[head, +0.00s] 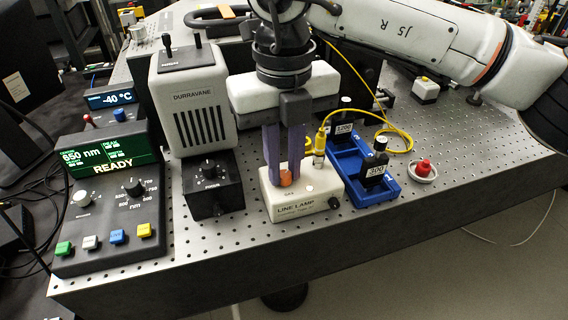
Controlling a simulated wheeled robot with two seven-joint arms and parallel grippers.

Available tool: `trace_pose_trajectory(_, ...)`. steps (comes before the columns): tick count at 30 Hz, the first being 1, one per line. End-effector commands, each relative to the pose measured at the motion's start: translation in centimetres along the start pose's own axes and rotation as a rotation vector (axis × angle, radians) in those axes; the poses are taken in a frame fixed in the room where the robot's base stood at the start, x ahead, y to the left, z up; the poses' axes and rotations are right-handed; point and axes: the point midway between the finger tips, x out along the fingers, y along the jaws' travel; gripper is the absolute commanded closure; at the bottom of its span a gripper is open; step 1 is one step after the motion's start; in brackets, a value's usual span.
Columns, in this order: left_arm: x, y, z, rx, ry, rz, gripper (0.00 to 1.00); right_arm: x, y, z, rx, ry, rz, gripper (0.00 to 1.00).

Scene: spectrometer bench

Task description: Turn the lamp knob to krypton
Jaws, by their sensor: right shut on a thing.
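The line lamp (302,207) is a white box near the front of the bench, labelled "LINE LAMP". Its orange knob (286,181) sits on the top face, toward the left. My right gripper (286,174) comes down from above, with its purple fingers shut on the knob. The fingers cover much of the knob and the marks around it, so I cannot read its setting. A yellow cable plugs into a fitting (319,158) on the lamp's top, right of the fingers. A black knob (335,202) is on its front right. My left gripper is not in view.
A black box with a dial (212,184) stands close left of the lamp. A blue tray (378,192) with labelled black blocks and a red button (423,168) are to the right. The bench's front right is clear.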

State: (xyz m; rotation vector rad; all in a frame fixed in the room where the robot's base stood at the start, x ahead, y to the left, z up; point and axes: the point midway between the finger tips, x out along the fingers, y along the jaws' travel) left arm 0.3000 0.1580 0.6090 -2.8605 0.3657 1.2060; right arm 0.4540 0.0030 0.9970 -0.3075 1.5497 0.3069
Motion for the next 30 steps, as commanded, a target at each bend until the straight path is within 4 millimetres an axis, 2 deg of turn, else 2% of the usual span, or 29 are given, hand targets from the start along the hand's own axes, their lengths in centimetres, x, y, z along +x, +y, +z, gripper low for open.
trace_pose_trajectory(11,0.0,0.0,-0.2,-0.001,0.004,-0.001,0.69,-0.1,0.0,0.1,0.008,-0.002,0.001,1.00)
trace_pose_trajectory(12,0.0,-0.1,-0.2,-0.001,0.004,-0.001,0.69,-0.1,0.0,0.1,0.008,-0.002,0.001,0.82)
trace_pose_trajectory(15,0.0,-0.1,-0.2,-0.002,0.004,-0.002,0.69,-0.1,0.0,0.1,0.007,-0.002,0.001,0.65)
trace_pose_trajectory(25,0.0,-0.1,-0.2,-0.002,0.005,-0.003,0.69,-0.2,0.0,0.1,0.007,-0.002,0.001,0.65)
trace_pose_trajectory(30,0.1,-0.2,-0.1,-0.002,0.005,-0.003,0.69,-2.3,0.0,0.1,0.007,-0.005,0.000,0.65)
